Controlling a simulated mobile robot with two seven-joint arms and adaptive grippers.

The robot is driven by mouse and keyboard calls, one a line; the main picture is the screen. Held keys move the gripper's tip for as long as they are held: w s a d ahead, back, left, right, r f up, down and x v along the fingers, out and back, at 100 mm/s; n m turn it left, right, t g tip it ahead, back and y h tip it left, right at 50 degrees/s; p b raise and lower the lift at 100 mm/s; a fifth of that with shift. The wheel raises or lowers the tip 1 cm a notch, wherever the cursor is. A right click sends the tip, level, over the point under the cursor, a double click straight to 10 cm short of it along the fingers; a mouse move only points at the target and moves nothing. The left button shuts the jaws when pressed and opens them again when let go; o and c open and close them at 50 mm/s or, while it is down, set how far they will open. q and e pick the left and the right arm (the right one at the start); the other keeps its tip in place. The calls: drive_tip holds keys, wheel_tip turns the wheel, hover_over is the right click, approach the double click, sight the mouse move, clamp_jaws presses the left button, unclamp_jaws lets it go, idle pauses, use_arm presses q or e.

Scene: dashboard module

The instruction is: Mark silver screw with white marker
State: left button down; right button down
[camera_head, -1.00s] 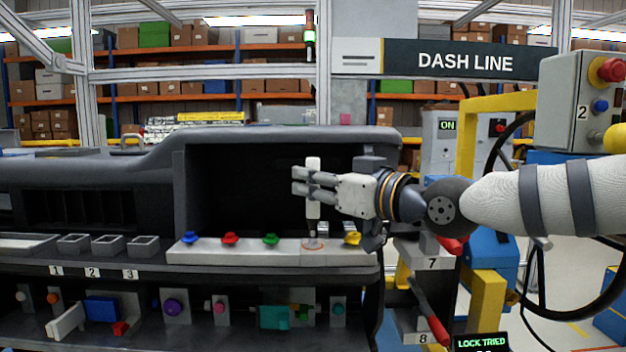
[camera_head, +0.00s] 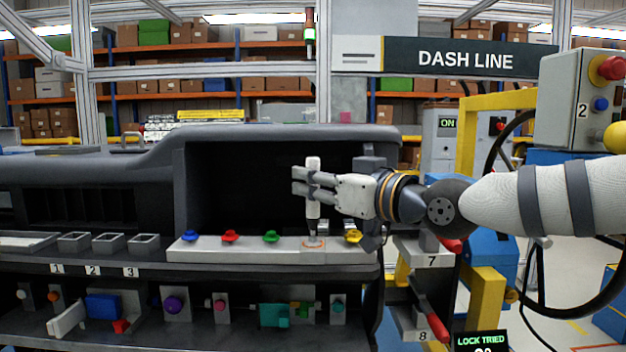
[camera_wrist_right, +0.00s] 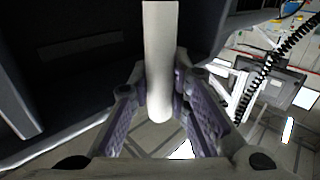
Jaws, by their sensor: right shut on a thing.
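My right gripper (camera_head: 314,184) is shut on the white marker (camera_head: 313,164), which it holds upright; its grey lower end points down. The marker also shows between the finger pads in the right wrist view (camera_wrist_right: 160,60). The marker's tip is at or just above the silver screw (camera_head: 313,241), which sits in a ringed spot on the light grey ledge (camera_head: 210,250). I cannot tell whether tip and screw touch. Blue (camera_head: 190,236), red (camera_head: 230,236), green (camera_head: 270,237) and yellow (camera_head: 353,237) pieces stand along the same ledge. My left gripper is not in view.
The dark dashboard housing (camera_head: 290,135) surrounds the recess behind the gripper. Three small square bins (camera_head: 108,242) are at the left. A lower shelf holds several coloured parts, such as a purple knob (camera_head: 174,306). Red-handled levers (camera_head: 437,325) stand at the lower right.

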sight(313, 158)
drive_tip(key=shift+f, duration=0.25)
drive_tip(key=shift+r, duration=0.15)
drive_tip(key=shift+r, duration=2.45)
